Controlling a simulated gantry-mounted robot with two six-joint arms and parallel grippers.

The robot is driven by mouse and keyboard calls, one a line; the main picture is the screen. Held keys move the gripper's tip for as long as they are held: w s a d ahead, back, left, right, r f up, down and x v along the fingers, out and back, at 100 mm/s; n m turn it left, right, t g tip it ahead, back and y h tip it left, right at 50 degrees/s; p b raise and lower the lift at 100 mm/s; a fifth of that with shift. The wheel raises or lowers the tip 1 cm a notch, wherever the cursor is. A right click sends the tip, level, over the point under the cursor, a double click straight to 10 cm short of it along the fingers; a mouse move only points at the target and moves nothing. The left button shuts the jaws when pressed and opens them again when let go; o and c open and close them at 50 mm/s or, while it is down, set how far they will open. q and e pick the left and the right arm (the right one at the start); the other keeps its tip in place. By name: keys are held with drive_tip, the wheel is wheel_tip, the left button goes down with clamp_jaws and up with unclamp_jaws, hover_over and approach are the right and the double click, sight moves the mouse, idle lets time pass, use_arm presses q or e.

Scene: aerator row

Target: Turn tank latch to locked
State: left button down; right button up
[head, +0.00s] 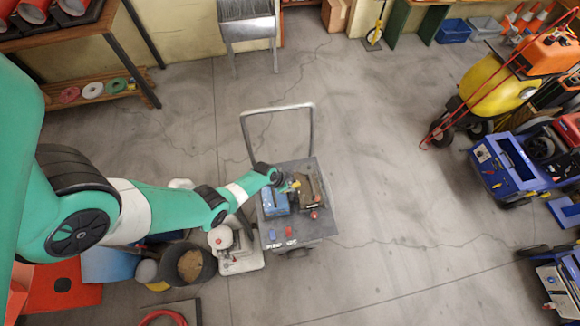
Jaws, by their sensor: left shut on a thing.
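My left arm reaches in from the left to a grey wheeled cart (291,231). My left gripper (289,185) is over the cart top, between a blue box-like thing (275,203) and a dark brownish unit (310,188). It is shut on a small yellow part (296,184), which seems to be the tank latch. The latch is tiny here and partly hidden by the gripper, so its angle cannot be told. My right gripper is not in view.
Small red and blue items (288,231) lie on the cart's near end, and its handle (277,108) rises at the far end. A dark bucket (190,264) and a white machine (235,255) stand left of the cart. Open concrete floor (390,200) lies to the right.

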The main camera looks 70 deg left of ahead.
use_arm(q)
drive_tip(key=shift+a+f+m+h+b, duration=0.1)
drive_tip(key=shift+m+h+b, duration=0.55)
drive_tip(key=shift+m, duration=0.85)
drive_tip(key=c, duration=0.8)
unclamp_jaws()
drive_tip(key=shift+o, duration=0.2)
drive_tip(key=p+v, duration=1.1)
drive_tip(key=shift+r, duration=0.4)
